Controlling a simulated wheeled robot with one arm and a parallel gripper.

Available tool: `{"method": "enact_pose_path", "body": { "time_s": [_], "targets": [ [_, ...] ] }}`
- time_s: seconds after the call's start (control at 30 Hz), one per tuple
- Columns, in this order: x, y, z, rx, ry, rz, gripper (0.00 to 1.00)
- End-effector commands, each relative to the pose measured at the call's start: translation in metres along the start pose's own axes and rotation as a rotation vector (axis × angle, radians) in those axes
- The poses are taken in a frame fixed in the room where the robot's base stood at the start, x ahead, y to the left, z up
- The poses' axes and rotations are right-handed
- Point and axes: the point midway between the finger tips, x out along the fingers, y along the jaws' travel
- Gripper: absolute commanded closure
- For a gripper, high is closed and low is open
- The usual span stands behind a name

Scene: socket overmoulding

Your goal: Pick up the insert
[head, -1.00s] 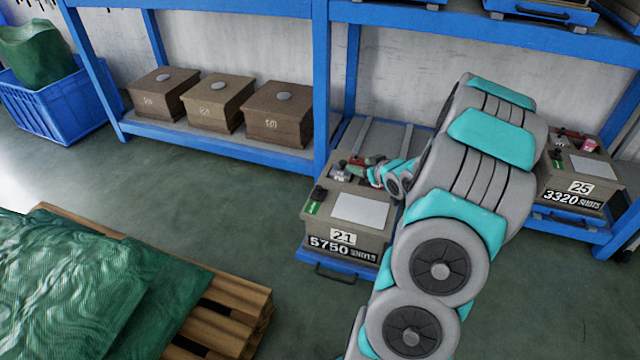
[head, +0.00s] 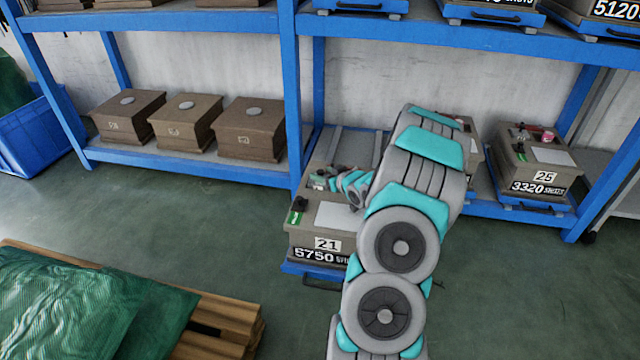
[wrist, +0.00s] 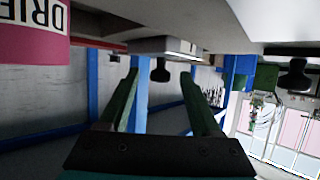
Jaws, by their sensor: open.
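My gripper (head: 320,179) is over the back part of the grey-brown box marked 21 (head: 300,232), which sits on a blue pull-out tray. In the wrist view my gripper (wrist: 158,76) has two green fingers spread apart, with nothing held between them. A black knob (wrist: 160,70) shows beyond the fingertips. I cannot pick out the insert for certain. Small parts on the back of the box's top are partly hidden by my gripper and arm. A pink piece with lettering (wrist: 32,35) is close at upper left in the wrist view.
A box marked 25 (head: 536,165) stands on the shelf to the right. Several brown boxes, one here (head: 250,130), sit on the left lower shelf. A blue shelf post (head: 292,90) rises just left of box 21. A pallet (head: 225,322) lies at lower left; floor between is clear.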

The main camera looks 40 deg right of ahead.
Motion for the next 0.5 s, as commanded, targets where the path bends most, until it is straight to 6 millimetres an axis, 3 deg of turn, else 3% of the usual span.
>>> {"method": "enact_pose_path", "body": {
  "time_s": [0.2,0.5],
  "targets": [
    [0.0004,0.0000,-0.0001,0.000,0.000,0.000,0.36],
    [0.0003,-0.0001,-0.0001,-0.001,0.000,0.000,0.70]
  ]
}}
